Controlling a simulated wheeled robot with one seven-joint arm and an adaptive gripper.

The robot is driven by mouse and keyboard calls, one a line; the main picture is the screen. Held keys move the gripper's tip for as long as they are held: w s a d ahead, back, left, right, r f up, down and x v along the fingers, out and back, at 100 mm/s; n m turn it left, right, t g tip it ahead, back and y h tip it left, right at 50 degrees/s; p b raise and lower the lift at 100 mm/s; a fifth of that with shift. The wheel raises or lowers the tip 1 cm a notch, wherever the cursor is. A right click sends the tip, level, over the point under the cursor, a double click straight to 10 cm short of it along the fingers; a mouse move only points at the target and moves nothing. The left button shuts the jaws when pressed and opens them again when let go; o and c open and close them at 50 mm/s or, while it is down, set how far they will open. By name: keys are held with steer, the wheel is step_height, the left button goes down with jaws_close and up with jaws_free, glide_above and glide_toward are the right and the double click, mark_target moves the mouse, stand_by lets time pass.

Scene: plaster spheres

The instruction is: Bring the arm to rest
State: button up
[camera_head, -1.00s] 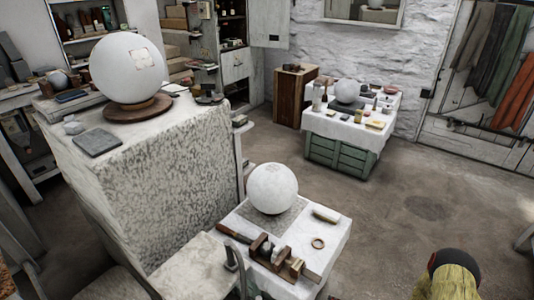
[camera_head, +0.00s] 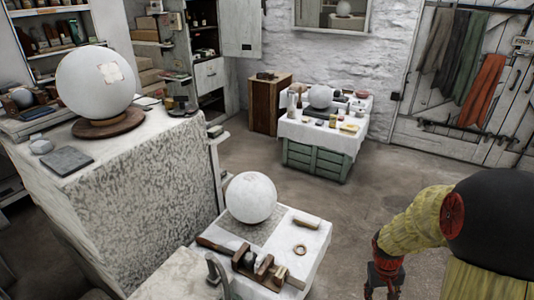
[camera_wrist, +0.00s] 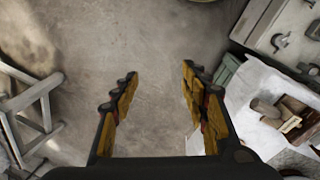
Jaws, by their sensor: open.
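My arm (camera_head: 415,222), with a yellow sleeve, a black rounded joint and a red and black lower part, stands at the right of the head view. It is bent, with its lower part hanging down past the bottom edge. In the wrist view my gripper (camera_wrist: 159,73) has its two black and yellow fingers spread wide apart. Nothing is between them, and bare floor (camera_wrist: 155,125) shows beyond.
A white-topped table (camera_head: 308,232) with a plaster sphere (camera_head: 251,197) and tools stands left of my arm. A larger sphere (camera_head: 95,82) rests on a tall plaster block (camera_head: 150,190). A green-based table (camera_head: 318,160) stands farther back. A wooden frame (camera_wrist: 32,112) is left of my gripper.

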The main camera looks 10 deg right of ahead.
steer(key=s+a+r+n+t+y, duration=0.1)
steer(key=s+a+r+t, duration=0.2)
steer(key=a+r, duration=0.7)
steer(key=s+a+r+n+t+y, duration=0.1)
steer(key=s+a+r+t, duration=0.2)
steer(key=s+a+r, duration=0.4)
steer(key=a+r, duration=0.4)
steer(key=r, duration=0.6)
steer(key=shift+s+r, duration=0.25)
steer(key=shift+r, duration=0.15)
